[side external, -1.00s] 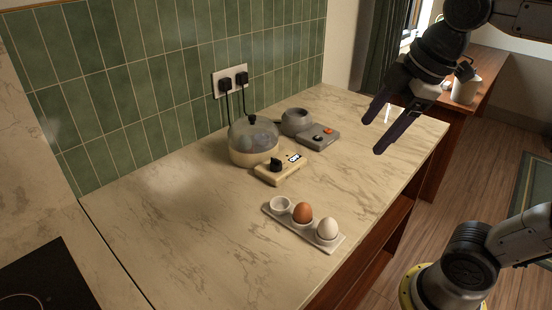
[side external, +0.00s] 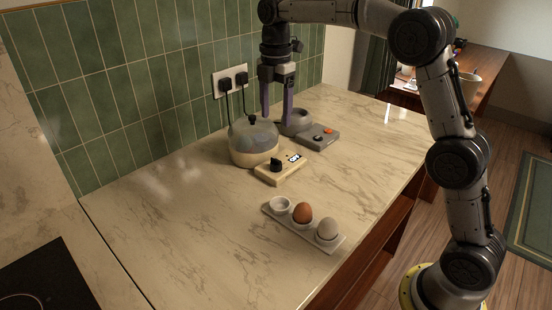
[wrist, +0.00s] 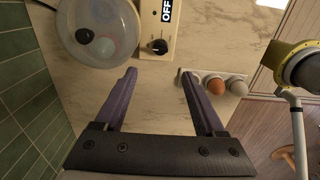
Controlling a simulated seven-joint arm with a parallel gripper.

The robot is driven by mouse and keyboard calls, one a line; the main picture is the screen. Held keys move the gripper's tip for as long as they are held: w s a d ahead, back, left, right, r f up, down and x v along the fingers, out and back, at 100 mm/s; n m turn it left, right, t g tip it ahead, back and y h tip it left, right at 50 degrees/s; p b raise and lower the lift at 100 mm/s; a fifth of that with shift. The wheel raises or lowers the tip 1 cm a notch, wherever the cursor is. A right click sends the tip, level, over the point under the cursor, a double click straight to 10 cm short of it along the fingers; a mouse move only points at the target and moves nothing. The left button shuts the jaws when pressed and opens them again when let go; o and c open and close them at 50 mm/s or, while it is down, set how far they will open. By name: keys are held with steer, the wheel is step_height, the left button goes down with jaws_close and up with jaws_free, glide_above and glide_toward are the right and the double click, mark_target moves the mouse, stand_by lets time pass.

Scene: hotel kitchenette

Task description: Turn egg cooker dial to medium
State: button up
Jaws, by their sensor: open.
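The egg cooker (side external: 252,146) has a cream body and a clear domed lid with a dark knob. Its cream control block (side external: 282,173) carries a black dial (side external: 276,164) and a label. In the wrist view the dial (wrist: 158,46) is beside a label reading OFF (wrist: 167,11). The lidded bowl (wrist: 97,32) is left of the block, with round shapes under its lid. My gripper (side external: 277,118) is open and empty, pointing down behind the control block in the side view. In the wrist view its fingertips (wrist: 157,72) appear just below the dial, apart from it.
A grey appliance (side external: 318,137) with an orange button and round pot stands right of the cooker. A white tray (side external: 273,216) holds a brown egg (side external: 302,213) and a white egg (side external: 327,229) in front. Two plugs with cords are at the tiled wall. The counter's front left is clear.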

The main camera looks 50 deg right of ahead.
mark_target(276, 164)
step_height(276, 164, down, 14)
steer(key=shift+r, duration=0.1)
stand_by(0.5)
jaws_close()
